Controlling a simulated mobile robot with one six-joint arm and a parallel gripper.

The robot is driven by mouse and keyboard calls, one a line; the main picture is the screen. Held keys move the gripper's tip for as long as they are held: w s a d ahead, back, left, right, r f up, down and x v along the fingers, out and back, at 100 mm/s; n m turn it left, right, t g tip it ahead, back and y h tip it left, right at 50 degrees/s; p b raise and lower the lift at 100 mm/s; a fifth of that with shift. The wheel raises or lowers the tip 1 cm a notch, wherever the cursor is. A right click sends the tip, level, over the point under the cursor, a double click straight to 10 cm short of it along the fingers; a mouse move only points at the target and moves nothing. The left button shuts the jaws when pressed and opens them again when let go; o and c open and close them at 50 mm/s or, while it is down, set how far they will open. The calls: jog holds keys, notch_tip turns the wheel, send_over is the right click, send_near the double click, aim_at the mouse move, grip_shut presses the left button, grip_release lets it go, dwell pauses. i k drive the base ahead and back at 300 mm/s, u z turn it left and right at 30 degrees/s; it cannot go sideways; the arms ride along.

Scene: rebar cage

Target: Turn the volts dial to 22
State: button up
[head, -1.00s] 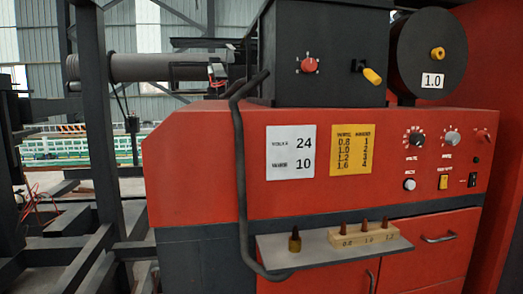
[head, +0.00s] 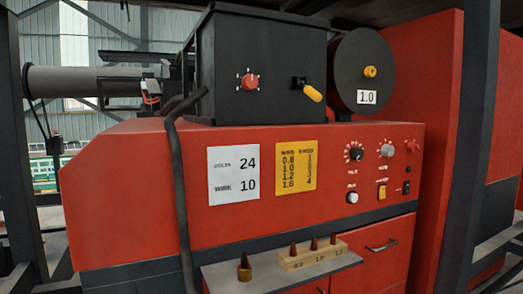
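The red machine panel (head: 300,190) carries a black dial (head: 354,153) ringed by pale marks at its upper right. The small label under it is too blurred to read surely, so I cannot confirm it as the volts dial or read its setting. A grey knob (head: 387,150) sits just right of it. A white card (head: 233,174) on the panel reads 24 beside what looks like "volts", and 10 beside "wire"; no 22 is seen. My gripper is not in view.
A black box (head: 262,45) with a red knob (head: 250,83) and yellow-handled lever (head: 312,93) stands above. A spool (head: 362,65) is beside it. A shelf (head: 225,275) with a wooden tip block (head: 312,256) juts out below. A dark post (head: 478,130) stands right.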

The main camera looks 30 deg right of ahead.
aim_at(356, 153)
jog(key=z, duration=0.6)
jog(key=k, duration=0.6)
jog(key=z, duration=0.05)
jog(key=i, duration=0.6)
jog(key=z, duration=0.1)
